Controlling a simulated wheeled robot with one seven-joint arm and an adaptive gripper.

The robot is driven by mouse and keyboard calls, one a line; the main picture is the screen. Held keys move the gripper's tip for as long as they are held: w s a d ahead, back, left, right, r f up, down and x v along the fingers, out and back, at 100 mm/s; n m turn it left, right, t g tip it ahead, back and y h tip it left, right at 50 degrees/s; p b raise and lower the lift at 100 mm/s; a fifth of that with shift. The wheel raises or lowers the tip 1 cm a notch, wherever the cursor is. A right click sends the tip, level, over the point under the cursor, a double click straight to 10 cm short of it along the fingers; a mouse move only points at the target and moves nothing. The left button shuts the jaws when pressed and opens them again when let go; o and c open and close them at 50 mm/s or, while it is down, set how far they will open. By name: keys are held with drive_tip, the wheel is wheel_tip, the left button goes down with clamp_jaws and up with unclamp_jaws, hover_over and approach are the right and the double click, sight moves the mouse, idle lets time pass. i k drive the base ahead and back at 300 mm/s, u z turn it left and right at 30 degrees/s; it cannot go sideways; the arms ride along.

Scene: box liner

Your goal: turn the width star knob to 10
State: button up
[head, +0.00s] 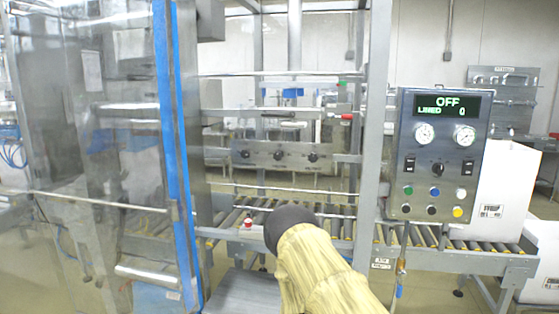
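No knob in the head view carries a readable width label or a 10, so I cannot tell which one is the width star knob. A small red knob (248,222) stands at the near edge of the roller conveyor (337,211). Several small black knobs (313,157) sit on a grey plate (290,167) behind the conveyor. My arm, in a tan sleeve, reaches up from the bottom middle and ends in a dark rounded part in front of the conveyor, right of the red knob. No gripper fingers show.
A control panel (437,155) at right reads OFF and LINED 0, with gauges, switches and coloured buttons. A clear guard door (95,150) with blue edging fills the left. A grey upright post (373,120) stands left of the panel. White boxes (497,195) are at far right.

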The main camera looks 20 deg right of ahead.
sight(278, 156)
drive_tip(key=u, duration=0.6)
drive_tip(key=i, duration=1.1)
drive_tip(key=z, duration=0.2)
